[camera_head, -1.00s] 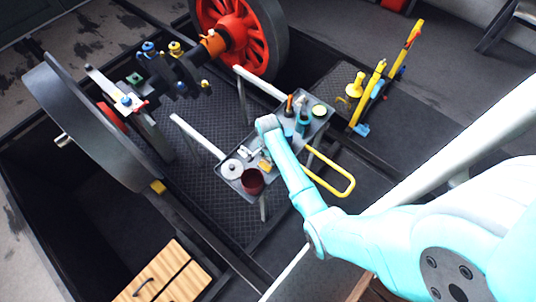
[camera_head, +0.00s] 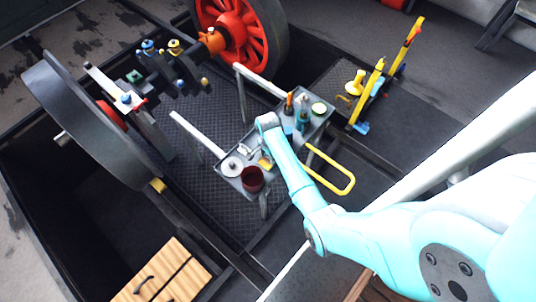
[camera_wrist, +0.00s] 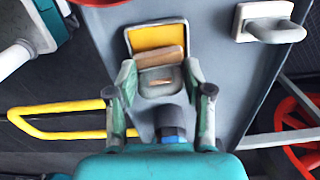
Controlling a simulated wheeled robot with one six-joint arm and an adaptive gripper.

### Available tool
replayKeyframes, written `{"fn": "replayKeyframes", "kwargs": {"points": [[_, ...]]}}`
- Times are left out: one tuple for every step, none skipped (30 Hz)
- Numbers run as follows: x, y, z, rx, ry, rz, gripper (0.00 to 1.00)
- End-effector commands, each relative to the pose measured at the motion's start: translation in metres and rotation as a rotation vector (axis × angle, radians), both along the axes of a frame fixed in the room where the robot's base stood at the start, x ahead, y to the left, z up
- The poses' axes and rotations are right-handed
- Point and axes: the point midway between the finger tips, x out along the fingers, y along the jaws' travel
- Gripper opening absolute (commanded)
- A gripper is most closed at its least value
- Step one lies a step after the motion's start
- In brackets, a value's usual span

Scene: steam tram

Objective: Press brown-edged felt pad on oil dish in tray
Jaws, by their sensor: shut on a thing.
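The grey tray (camera_head: 290,141) stands in the middle of the body camera view and fills much of the wrist view (camera_wrist: 222,60). The oil dish is a pale rectangular dish with a yellow-orange inside (camera_wrist: 155,36); it shows as a small yellow patch in the body camera view (camera_head: 265,162). The brown-edged felt pad (camera_wrist: 158,56) lies over the dish's near part. My gripper (camera_wrist: 160,88) has its fingers on either side of the pad's grey holder and is shut on it. Whether the pad touches the oil is unclear. My arm hides the gripper in the body camera view.
On the tray are a dark red cup (camera_head: 252,178), a pale round disc (camera_head: 231,166) and a teal bottle (camera_head: 303,118). A yellow rail (camera_head: 331,172) sticks out beside the tray.

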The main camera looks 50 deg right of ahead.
Motion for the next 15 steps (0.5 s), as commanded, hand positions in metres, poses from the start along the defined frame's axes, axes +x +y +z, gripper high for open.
{"fn": "replayKeyframes", "kwargs": {"points": [[0.0002,-0.0001,-0.0005,0.000,0.000,0.000,0.23],[0.0002,-0.0001,-0.0008,0.000,0.000,0.000,0.23],[0.0002,-0.0001,-0.0012,0.000,0.000,0.000,0.23],[0.0002,-0.0001,-0.0015,0.000,0.000,0.000,0.23],[0.0002,0.0000,-0.0019,0.000,0.000,0.000,0.23],[0.0002,0.0000,-0.0023,0.000,0.000,0.000,0.23],[0.0002,0.0000,-0.0026,0.000,0.000,0.000,0.23],[0.0002,-0.0001,-0.0029,0.000,0.000,0.000,0.23],[0.0002,-0.0001,-0.0033,0.000,0.000,0.000,0.23],[0.0003,-0.0001,-0.0036,0.000,0.000,0.000,0.23],[0.0003,-0.0001,-0.0040,0.000,0.000,0.000,0.23],[0.0003,-0.0001,-0.0044,0.000,0.000,0.000,0.23],[0.0004,-0.0001,-0.0046,0.000,0.000,0.000,0.23],[0.0004,-0.0001,-0.0049,0.000,-0.001,0.000,0.23],[0.0004,-0.0002,-0.0053,0.000,-0.001,0.000,0.23]]}}
